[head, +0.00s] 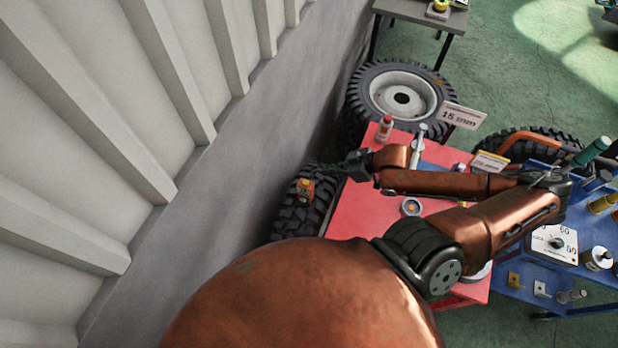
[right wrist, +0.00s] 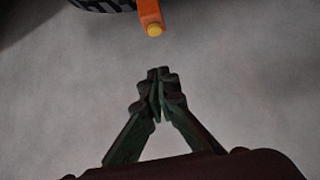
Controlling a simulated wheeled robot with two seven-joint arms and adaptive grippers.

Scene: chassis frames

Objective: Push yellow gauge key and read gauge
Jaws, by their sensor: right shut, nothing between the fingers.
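A small orange gauge (head: 305,191) sits on a black tyre beside the grey wall in the head view. In the right wrist view the orange gauge (right wrist: 149,10) shows at the top edge, with a round yellow key (right wrist: 155,30) at its near end. My right gripper (head: 332,167) is shut and empty, a little above and right of the gauge in the head view. In the right wrist view its closed fingertips (right wrist: 160,74) point toward the yellow key, with a gap between them. The gauge's reading is not visible. My left gripper is not in view.
The tyre with the gauge (head: 291,219) stands between the wall (head: 215,225) and a red table (head: 352,222). A red-and-white bottle (head: 384,129) stands on the table's far edge. A "15 mm" sign (head: 462,116) stands near a large wheel (head: 400,95). A blue table (head: 530,283) holds parts at right.

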